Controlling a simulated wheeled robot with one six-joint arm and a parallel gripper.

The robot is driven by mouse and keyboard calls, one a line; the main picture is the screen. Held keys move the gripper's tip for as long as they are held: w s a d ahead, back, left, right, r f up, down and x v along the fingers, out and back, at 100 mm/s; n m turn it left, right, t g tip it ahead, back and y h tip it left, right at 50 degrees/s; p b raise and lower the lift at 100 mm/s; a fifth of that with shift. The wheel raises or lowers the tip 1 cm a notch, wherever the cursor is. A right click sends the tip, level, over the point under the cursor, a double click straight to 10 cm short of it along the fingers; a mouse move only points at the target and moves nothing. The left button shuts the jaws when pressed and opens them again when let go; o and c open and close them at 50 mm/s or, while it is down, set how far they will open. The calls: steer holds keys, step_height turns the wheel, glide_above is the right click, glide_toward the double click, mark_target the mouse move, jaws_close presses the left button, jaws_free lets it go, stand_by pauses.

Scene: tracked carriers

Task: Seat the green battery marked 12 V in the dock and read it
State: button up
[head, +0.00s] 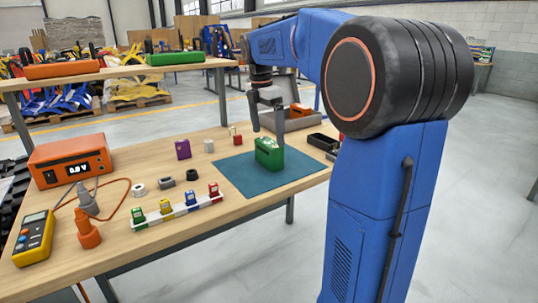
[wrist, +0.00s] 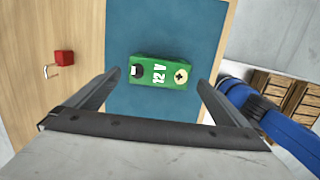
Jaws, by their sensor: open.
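The green battery (head: 268,154) stands on the teal mat (head: 232,176). In the wrist view the battery (wrist: 160,71) shows the marking 12 V, with a dark terminal at one end and a pale plus terminal at the other. My gripper (head: 267,134) is over the battery, open and empty. In the wrist view its fingers (wrist: 160,78) lie apart, one toward each end of the battery; whether they reach down beside it is unclear. An orange meter box (head: 70,160) at the left reads about 0.0 V. I cannot tell for certain which thing is the dock.
A white strip with several small coloured blocks (head: 178,213) lies left of the mat. A yellow multimeter (head: 34,238) and probes are near the front left. A purple block (head: 183,149) and a dark tray (head: 323,142) flank the mat. A shelf (head: 120,73) stands behind.

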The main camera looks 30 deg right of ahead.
mark_target(269, 142)
steer(key=shift+d+f, duration=0.2)
steer(key=shift+f, duration=1.25)
steer(key=shift+d+f, duration=0.15)
steer(key=shift+f, duration=1.25)
steer(key=shift+w+r, duration=0.1)
steer(key=c, duration=2)
